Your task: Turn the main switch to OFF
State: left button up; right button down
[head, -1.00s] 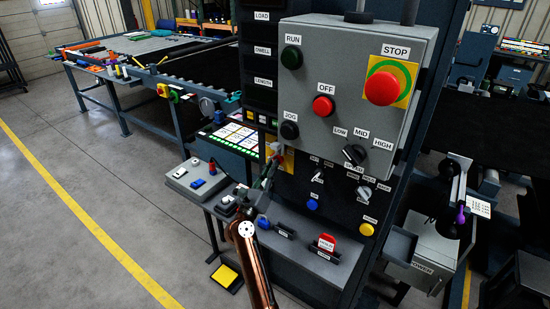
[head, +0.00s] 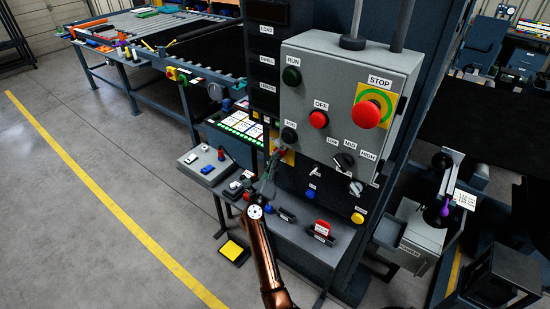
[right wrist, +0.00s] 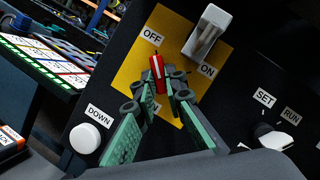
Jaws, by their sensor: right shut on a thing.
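The main switch is a yellow plate (right wrist: 180,30) with OFF and ON labels and a red handle (right wrist: 157,68). In the right wrist view the handle stands near the OFF label (right wrist: 151,37). My left gripper is not in view.
A grey-white bracket-like part (right wrist: 207,35) stands out close to the handle. A white DOWN button (right wrist: 85,138) and a SET/RUN selector (right wrist: 275,138) are nearby. The grey control box (head: 335,95) juts out above. A ledge with a red block (head: 322,228) lies below.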

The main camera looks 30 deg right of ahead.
jog(key=shift+f, duration=0.1)
jog(key=c, duration=2)
grip_release()
